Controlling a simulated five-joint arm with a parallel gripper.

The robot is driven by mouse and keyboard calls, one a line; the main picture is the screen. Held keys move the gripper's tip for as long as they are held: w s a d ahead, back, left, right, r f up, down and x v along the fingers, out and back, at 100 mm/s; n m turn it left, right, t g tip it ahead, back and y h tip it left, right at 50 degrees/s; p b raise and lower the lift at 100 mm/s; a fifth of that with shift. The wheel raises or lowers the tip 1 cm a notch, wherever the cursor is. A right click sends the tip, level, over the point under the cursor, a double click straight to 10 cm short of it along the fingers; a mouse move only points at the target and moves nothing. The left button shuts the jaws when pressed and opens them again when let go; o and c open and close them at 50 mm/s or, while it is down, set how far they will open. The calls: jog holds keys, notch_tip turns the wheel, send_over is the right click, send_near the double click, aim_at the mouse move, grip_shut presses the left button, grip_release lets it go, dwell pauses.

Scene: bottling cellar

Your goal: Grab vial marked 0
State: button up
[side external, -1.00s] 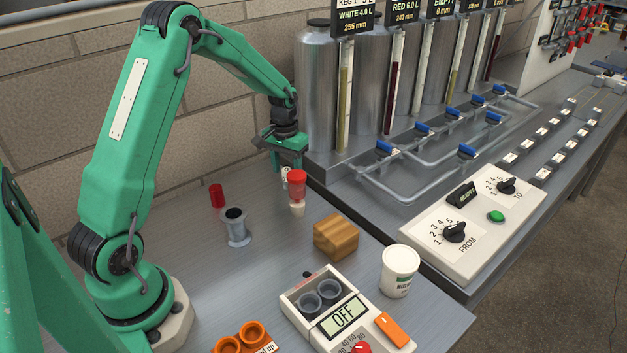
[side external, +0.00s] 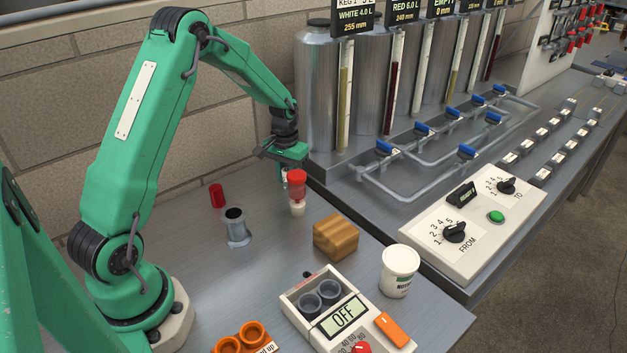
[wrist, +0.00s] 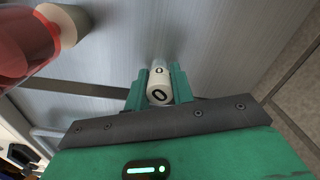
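The vial marked 0 (wrist: 160,86) is a small pale vial with a black 0 on its end. In the wrist view it sits between the two green fingers of my gripper (wrist: 161,88), which are against it on both sides. In the side external view my gripper (side external: 283,170) points down at the back of the bench, and the vial is mostly hidden by the fingers. I cannot tell whether the vial still touches the bench.
A red-topped container with a pale lower part (side external: 297,185) stands very close to my gripper. A red cylinder (side external: 217,195), a grey metal cup (side external: 236,226) and a wooden block (side external: 336,237) stand nearby. Steel tanks (side external: 318,90) and the brick wall are behind.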

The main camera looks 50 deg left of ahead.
aim_at(287, 169)
jog(key=shift+c, duration=1)
jog(key=shift+r, duration=0.15)
notch_tip(287, 169, up, 10)
jog(key=shift+f, duration=0.15)
